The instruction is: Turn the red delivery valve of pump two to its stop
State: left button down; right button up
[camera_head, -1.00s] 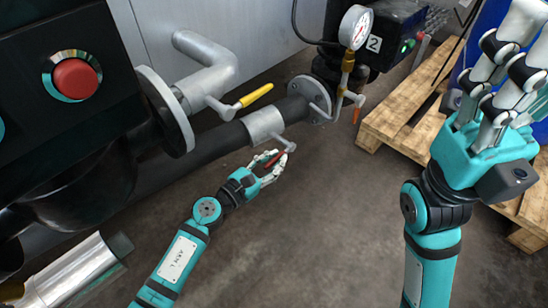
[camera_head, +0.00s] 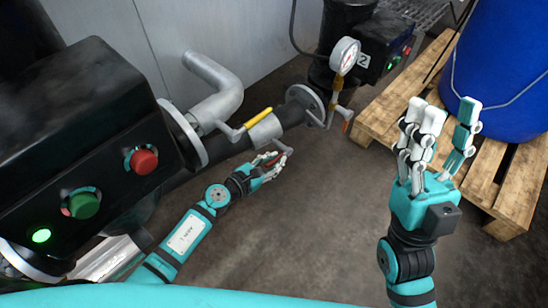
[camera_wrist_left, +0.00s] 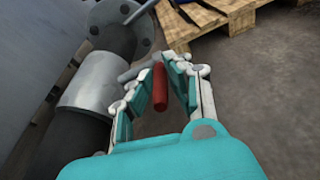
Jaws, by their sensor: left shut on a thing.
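The red delivery valve handle (camera_wrist_left: 160,87) is a short red lever between the fingers of my left gripper (camera_wrist_left: 158,88) in the left wrist view. Its grey metal arm (camera_wrist_left: 138,70) leads to the silver valve body (camera_wrist_left: 90,85) on the dark pipe. In the head view my left gripper (camera_head: 278,160) is shut on the handle, below the silver valve body (camera_head: 265,131); the fingers partly hide the red part. My right gripper (camera_head: 441,125) is open and empty, raised at the right. Pump two's black box (camera_head: 385,45) bears a "2" at the back.
A yellow-handled lever (camera_head: 258,118) sits on the pipework close above my left gripper. A black control box (camera_head: 80,130) is at left. A wooden pallet (camera_head: 385,115) and blue drum (camera_head: 500,70) are at right.

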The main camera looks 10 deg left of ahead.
pick_arm(q)
jog(key=shift+d, duration=0.1)
jog(key=c, duration=1.3)
grip_release()
jog(key=shift+s+f, duration=0.1)
jog(key=shift+o, duration=0.2)
jog(key=shift+s+a, duration=0.25)
jog(key=shift+a, duration=0.05)
jog(key=v, duration=1.1)
jog(key=shift+s+r, duration=0.15)
jog(key=shift+r, duration=0.05)
